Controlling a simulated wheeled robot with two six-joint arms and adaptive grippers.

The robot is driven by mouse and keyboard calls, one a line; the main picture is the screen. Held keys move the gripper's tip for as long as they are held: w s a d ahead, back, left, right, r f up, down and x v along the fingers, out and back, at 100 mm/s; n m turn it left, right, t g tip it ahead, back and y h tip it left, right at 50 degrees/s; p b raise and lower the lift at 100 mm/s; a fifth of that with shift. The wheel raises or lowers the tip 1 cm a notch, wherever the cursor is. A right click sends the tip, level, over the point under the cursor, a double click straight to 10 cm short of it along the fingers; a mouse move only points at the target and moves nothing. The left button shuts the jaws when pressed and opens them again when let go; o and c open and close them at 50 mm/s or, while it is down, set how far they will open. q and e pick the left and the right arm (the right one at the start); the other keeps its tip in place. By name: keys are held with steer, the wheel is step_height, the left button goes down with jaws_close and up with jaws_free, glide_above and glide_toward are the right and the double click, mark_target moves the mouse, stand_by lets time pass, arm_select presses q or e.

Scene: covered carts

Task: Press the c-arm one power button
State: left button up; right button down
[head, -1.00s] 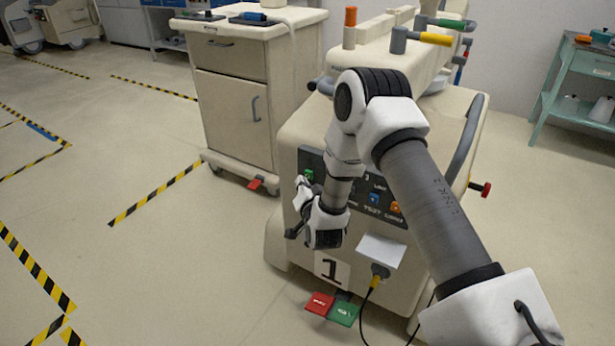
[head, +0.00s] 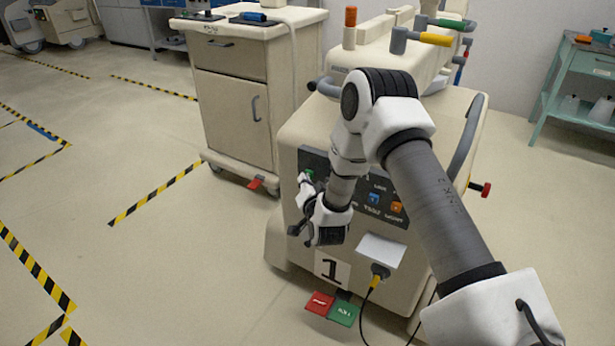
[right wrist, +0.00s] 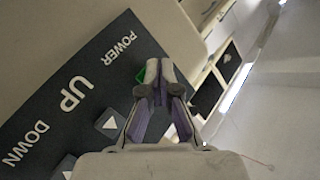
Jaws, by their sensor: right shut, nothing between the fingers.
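The c-arm one (head: 285,255) is a cream cabinet with a number 1 plate on its lower front. Its dark control panel (head: 312,158) also fills the left of the right wrist view (right wrist: 62,115), with the labels POWER, UP and DOWN. The green power button (head: 309,173) is at the panel's left end; in the right wrist view only a green sliver (right wrist: 140,75) shows beside my fingertips. My right gripper (head: 304,181) is shut and empty, its tips (right wrist: 158,66) at the green button. I cannot tell whether they touch it. My left gripper is out of view.
Other coloured buttons (head: 374,198) sit right of my wrist. Red and green pedals (head: 330,307) lie on the floor, and a cable (head: 367,305) hangs from the front. A drawer cart (head: 233,112) stands behind left. The striped-tape floor at left is clear.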

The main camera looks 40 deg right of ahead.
steer(key=shift+s+a, duration=0.25)
steer(key=shift+a, duration=0.25)
steer(key=s+a+b, duration=0.1)
steer(key=s+a, duration=0.1)
steer(key=a, duration=0.3)
steer(key=shift+s+a, duration=0.15)
steer(key=shift+a, duration=0.15)
